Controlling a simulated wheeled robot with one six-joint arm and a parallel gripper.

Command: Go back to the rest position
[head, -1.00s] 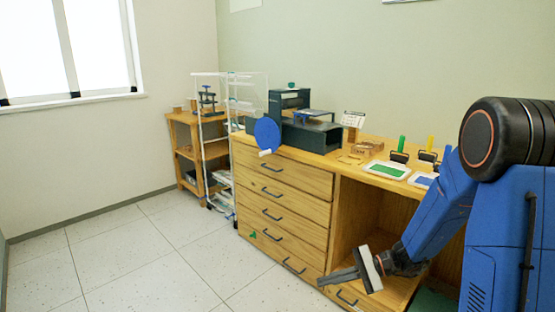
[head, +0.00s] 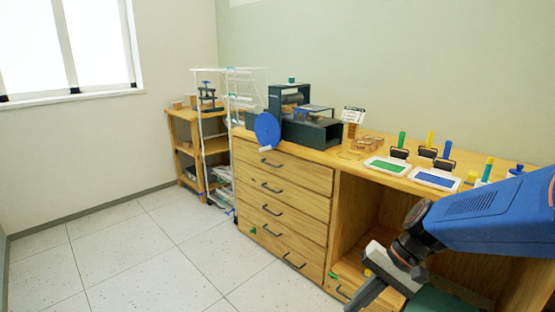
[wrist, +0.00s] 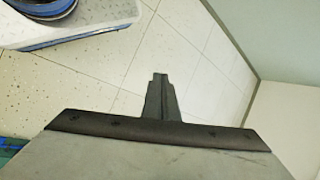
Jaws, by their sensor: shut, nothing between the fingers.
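My gripper (head: 362,296) is at the lower right of the head view, in front of the wooden cabinet's open bay. Its dark fingers are together and point down and to the left, with nothing between them. The closed fingers also show in the wrist view (wrist: 158,97), with bare floor tiles behind them. My blue arm reaches in from the right edge of the head view. No object is held.
The wooden cabinet (head: 285,185) carries a dark press (head: 312,132) with a blue wheel, a green-inked tray (head: 388,166), a blue-inked tray (head: 435,179) and several rollers. A white wire rack (head: 240,100) and a wooden shelf (head: 187,150) stand farther back. The tiled floor (head: 140,245) at left is clear.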

